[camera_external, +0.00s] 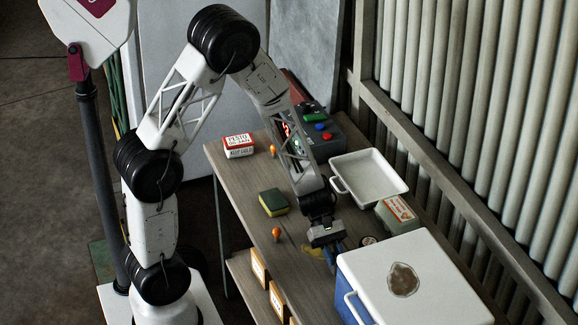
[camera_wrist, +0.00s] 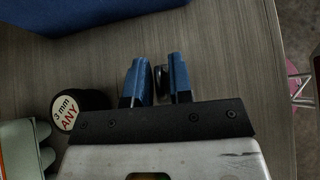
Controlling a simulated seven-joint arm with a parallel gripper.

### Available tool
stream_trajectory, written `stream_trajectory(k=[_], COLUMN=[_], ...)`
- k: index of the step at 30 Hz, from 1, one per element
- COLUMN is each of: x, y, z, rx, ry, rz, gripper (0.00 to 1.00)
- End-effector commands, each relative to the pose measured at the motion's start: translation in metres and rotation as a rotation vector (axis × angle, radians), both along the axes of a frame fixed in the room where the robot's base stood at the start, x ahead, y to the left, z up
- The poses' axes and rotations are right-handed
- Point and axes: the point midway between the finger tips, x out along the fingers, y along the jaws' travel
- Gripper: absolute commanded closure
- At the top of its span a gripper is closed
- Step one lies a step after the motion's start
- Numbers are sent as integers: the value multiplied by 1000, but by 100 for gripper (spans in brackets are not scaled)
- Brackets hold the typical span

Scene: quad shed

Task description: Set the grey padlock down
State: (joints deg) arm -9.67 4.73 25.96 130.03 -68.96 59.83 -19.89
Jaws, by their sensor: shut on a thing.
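My gripper (camera_external: 338,246) is low over the wooden table, just left of the blue and white cooler. In the wrist view its two blue fingers (camera_wrist: 158,80) are closed on a narrow dark grey thing (camera_wrist: 160,77), which I take to be the grey padlock. Only a slim rounded edge of it shows between the fingers. In the external view the padlock is hidden by my gripper. I cannot tell whether it touches the table.
The cooler (camera_external: 408,268) stands close beside my gripper. A round black item labelled "3 mm ANY" (camera_wrist: 76,110) is near it. A white tray (camera_external: 369,178), a small box (camera_external: 396,214), a sponge (camera_external: 273,202) and an orange bulb-like thing (camera_external: 276,234) are around.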

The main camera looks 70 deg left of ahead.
Motion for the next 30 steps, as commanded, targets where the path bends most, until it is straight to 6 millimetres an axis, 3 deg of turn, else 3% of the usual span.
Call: stream_trajectory(k=[15,16,20,30], x=[0,0,0,0], y=[0,0,0,0], z=[-7,-7,-7,-6], rx=[0,0,0,0], ry=[1,1,0,0], rz=[1,1,0,0], gripper=[100,77,57,54])
